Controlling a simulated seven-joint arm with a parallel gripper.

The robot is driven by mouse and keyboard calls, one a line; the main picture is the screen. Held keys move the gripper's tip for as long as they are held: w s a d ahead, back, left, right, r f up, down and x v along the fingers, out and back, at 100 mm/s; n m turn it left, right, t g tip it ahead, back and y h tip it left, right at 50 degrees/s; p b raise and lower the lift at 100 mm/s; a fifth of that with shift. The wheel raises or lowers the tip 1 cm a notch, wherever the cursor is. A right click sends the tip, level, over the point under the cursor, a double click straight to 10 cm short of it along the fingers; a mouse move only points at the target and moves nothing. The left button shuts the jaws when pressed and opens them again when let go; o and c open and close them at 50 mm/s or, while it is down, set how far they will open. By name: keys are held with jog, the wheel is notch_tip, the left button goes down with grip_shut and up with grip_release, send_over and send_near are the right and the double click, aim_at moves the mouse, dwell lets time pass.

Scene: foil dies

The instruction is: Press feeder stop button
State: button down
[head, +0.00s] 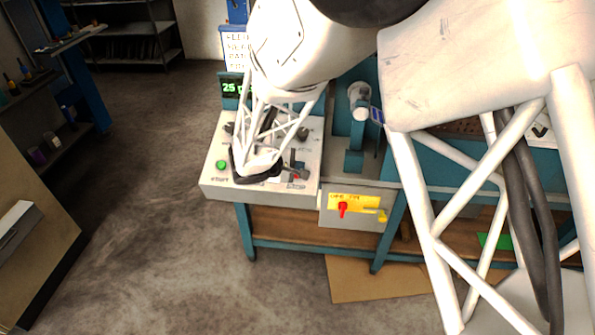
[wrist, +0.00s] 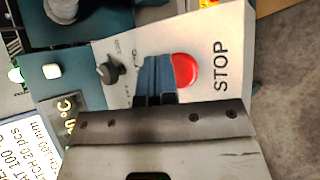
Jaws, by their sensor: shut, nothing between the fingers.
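The red stop button (wrist: 185,70) sits on the pale control panel (wrist: 205,35), with the word STOP printed beside it in the wrist view. My gripper (wrist: 154,62) is shut and empty. Its blue fingers overlap the left edge of the button in the wrist view; I cannot tell whether they touch it. In the head view a small red patch of the button (head: 296,176) shows at the right of the panel (head: 215,188), largely hidden by my gripper and wrist.
A green start button (head: 221,165) is at the panel's left. A dark knob (wrist: 110,72) stands left of my fingers in the wrist view. A green-digit display (head: 232,88) stands behind.

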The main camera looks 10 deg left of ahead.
jog(key=shift+w+f, duration=0.3)
jog(key=shift+f, duration=0.6)
dwell(1.6)
jog(key=shift+r, duration=0.15)
jog(key=shift+s+r, duration=0.3)
jog(key=shift+r, duration=0.45)
jog(key=shift+r, duration=0.1)
jog(key=shift+s+r, duration=0.25)
jog(key=shift+r, duration=0.5)
jog(key=shift+s+r, duration=0.25)
jog(key=shift+r, duration=0.55)
jog(key=shift+s+r, duration=0.25)
jog(key=shift+r, duration=0.5)
jog(key=shift+d, duration=0.1)
